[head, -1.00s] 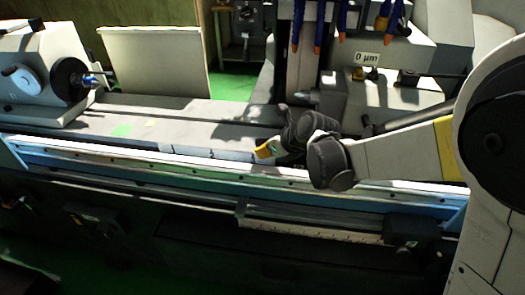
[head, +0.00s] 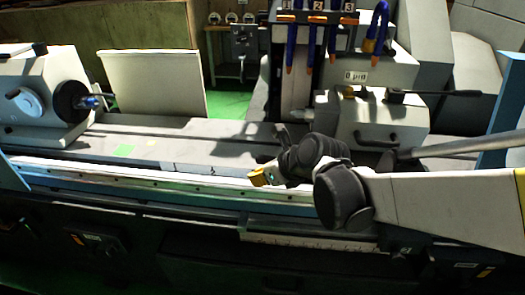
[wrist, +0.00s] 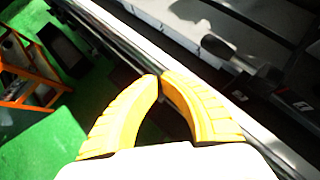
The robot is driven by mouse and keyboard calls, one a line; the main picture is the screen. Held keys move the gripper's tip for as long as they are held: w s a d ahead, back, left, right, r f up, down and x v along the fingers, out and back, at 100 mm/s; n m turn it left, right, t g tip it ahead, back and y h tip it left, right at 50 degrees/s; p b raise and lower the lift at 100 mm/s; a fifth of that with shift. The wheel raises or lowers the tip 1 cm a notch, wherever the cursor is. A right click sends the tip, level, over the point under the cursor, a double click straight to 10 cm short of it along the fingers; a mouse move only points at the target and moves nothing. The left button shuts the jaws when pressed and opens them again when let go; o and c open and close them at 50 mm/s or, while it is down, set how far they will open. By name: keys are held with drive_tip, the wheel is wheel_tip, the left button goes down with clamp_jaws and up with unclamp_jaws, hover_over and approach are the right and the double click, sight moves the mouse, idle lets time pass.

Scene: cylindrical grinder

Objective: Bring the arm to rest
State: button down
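My arm (head: 430,196) reaches in from the right in the head view, its dark wrist joints over the front of the grinder's table. My gripper (head: 258,179) shows there as a small yellow end pointing left, above or beside the front rail; the exact gap cannot be told. In the wrist view, the two yellow curved fingers of my gripper (wrist: 160,77) come together at their tips, with nothing seen between them.
The grinder's long table (head: 150,145) runs across, with a workhead (head: 35,100) at left and a tailstock-like block (head: 375,120) behind my arm. Blue hoses (head: 310,45) hang above. An orange ladder-like frame (wrist: 35,75) stands on the green floor (wrist: 60,130).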

drive_tip(key=s+d+n+h+b, duration=0.1)
drive_tip(key=s+d+n+h, duration=0.1)
drive_tip(key=s+d+n, duration=0.3)
drive_tip(key=s+d+n+h+b, duration=0.1)
drive_tip(key=s+d+n, duration=0.5)
drive_tip(key=d+n, duration=0.6)
drive_tip(key=s+d+n+t+h+b, duration=0.1)
drive_tip(key=s+d+n+h+b, duration=0.1)
drive_tip(key=s+d+n, duration=0.3)
drive_tip(key=shift+s+d+f+n+h, duration=0.4)
drive_tip(key=shift+d+n+h, duration=0.5)
drive_tip(key=shift+d+n, duration=0.95)
drive_tip(key=shift+a, duration=0.2)
